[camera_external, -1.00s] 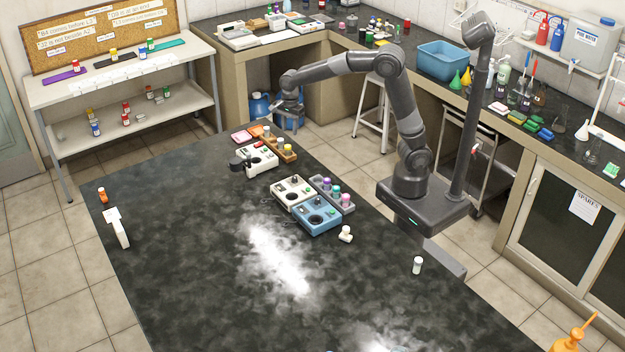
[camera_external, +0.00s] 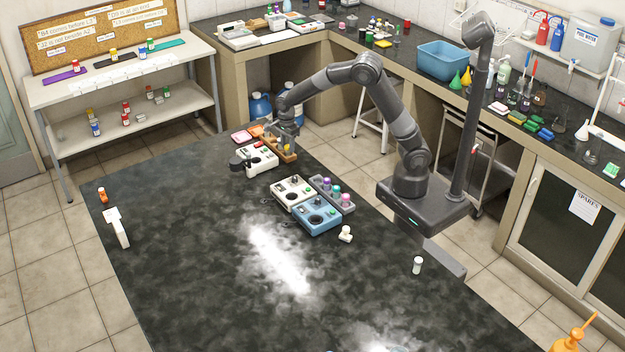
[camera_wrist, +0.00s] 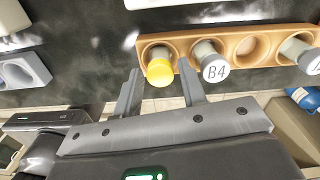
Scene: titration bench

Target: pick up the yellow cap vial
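The yellow cap vial (camera_wrist: 160,72) stands in an end hole of the wooden rack (camera_wrist: 219,34), in the wrist view. My gripper (camera_wrist: 162,84) is open, with one finger on each side of the yellow cap. The fingers look apart from the cap, though I cannot tell the exact gap. In the external view, my gripper (camera_external: 288,132) is low over the wooden rack (camera_external: 270,136) at the far edge of the dark table. The yellow cap (camera_external: 287,148) shows small there, just below the gripper.
A grey-white capped vial marked B4 (camera_wrist: 214,69) stands close to the right finger. Beyond it are an empty hole (camera_wrist: 252,46) and another vial (camera_wrist: 300,51). In the external view, a white device (camera_external: 257,158) sits beside the rack. The table's left and near parts are largely clear.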

